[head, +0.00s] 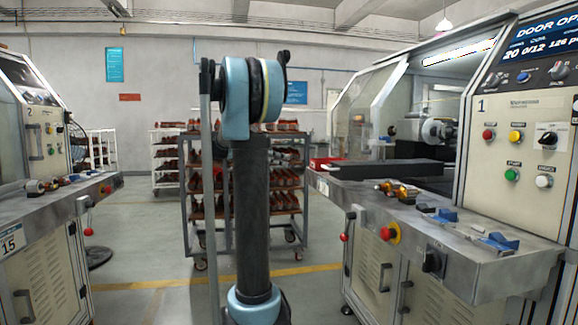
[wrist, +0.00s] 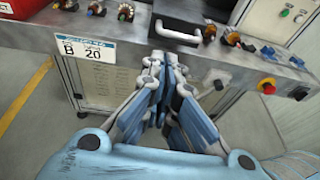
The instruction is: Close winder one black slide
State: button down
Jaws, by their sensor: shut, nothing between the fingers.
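Winder one (head: 515,150) is the cream machine at the right of the head view, marked 1, with its display reading "DOOR OP…". Its black slide (head: 385,169) is a long dark slab that sticks out of the open bay over the grey front ledge. In the wrist view a pale curved handle (wrist: 178,36) stands at the top middle, against a dark part that is probably the slide's front. My gripper (wrist: 165,60) is shut and empty, its fingertips below the handle in that picture and seemingly apart from it. The head view does not show the gripper.
The ledge (head: 455,245) carries knobs, blue parts and a red-yellow button (head: 390,233). A red bin (head: 325,163) sits by the slide. A rack of armatures (head: 190,195) stands behind my arm. Winder two (head: 40,170) is at left. The floor between is clear.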

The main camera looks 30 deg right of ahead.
jog(key=x, duration=1.2)
jog(key=shift+d, duration=0.3)
jog(key=shift+s+f, duration=0.1)
jog(key=shift+f, duration=0.05)
